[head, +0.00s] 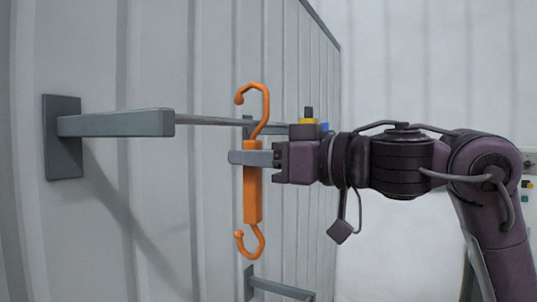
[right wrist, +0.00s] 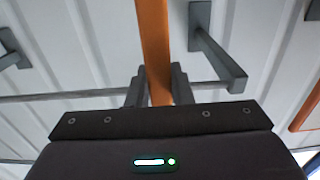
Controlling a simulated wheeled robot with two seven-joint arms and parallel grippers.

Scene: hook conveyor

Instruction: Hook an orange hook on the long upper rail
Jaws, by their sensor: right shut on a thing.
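The orange hook (head: 252,190) hangs upright in my right gripper (head: 250,158), which is shut on its straight middle body. Its upper curl opens to the left and stands above the height of the long upper rail (head: 212,121). The thin grey rail runs along the wall between brackets and passes behind the hook's upper shank; I cannot tell how far apart they are in depth. In the right wrist view the hook (right wrist: 153,40) shows between both fingers (right wrist: 155,85), and the rail (right wrist: 70,97) crosses behind. My left gripper is out of view.
A grey bracket (head: 115,124) juts from the ribbed wall at left, carrying the rail's near end. A lower bracket (head: 282,290) sits at the bottom. Another orange piece (right wrist: 306,112) shows at the right edge of the right wrist view. Space left of the hook looks free.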

